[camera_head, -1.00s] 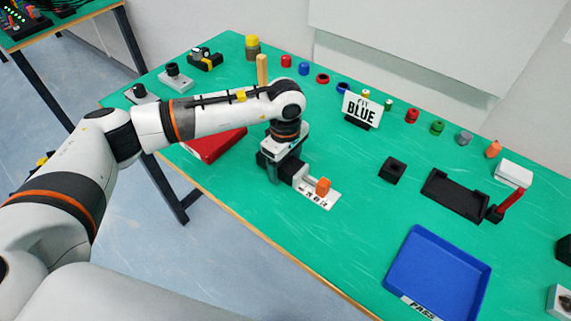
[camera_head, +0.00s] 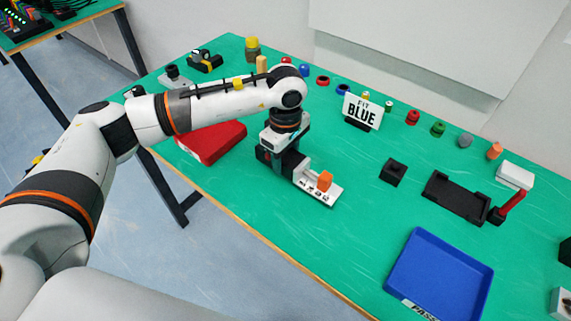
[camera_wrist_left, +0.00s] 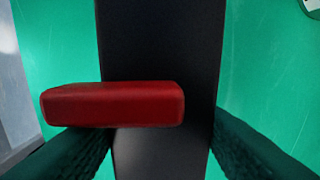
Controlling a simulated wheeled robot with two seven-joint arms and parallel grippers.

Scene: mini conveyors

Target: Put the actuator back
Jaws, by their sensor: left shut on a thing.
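The actuator looks like a black body (camera_head: 292,161) with a white strip (camera_head: 312,192) and an orange block (camera_head: 324,181) on it. My left gripper (camera_head: 284,152) is shut on the black body, above the green table; I cannot tell whether the strip touches the table. In the left wrist view the black body (camera_wrist_left: 165,50) runs between the two dark fingers, with a red bar (camera_wrist_left: 112,104) across it. The fingers hide part of the body. My right gripper is not in view.
A red tray (camera_head: 210,143) lies left of the gripper. A blue tray (camera_head: 460,290) labelled PASS is at the front right. Small coloured parts line the back.

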